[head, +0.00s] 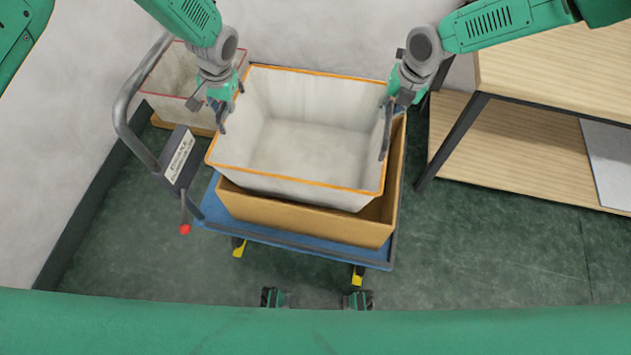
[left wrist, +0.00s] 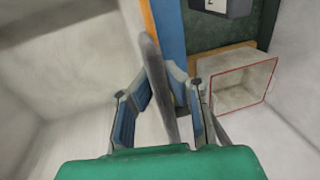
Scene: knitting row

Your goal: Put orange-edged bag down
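The orange-edged bag (head: 297,183) is a pale, open, empty bin with an orange rim. It sits over a brown cardboard box (head: 300,222), set back and to the left, its rim above the box's front edge. I cannot tell whether its bottom rests inside. My left gripper (head: 222,115) is at the bag's left rim. In the left wrist view, its blue-padded fingers (left wrist: 162,105) are spread apart, with a grey strip between them that I cannot identify. My right gripper (head: 388,125) is at the right rim, one dark finger pointing down along the wall; its grip is unclear.
The box stands on a blue cart (head: 300,248) with a grey handle (head: 125,110) at left. A red-edged bag (head: 172,80) is behind the handle; it also shows in the left wrist view (left wrist: 240,85). A wooden shelf (head: 510,140) is at right. Floor in front is open.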

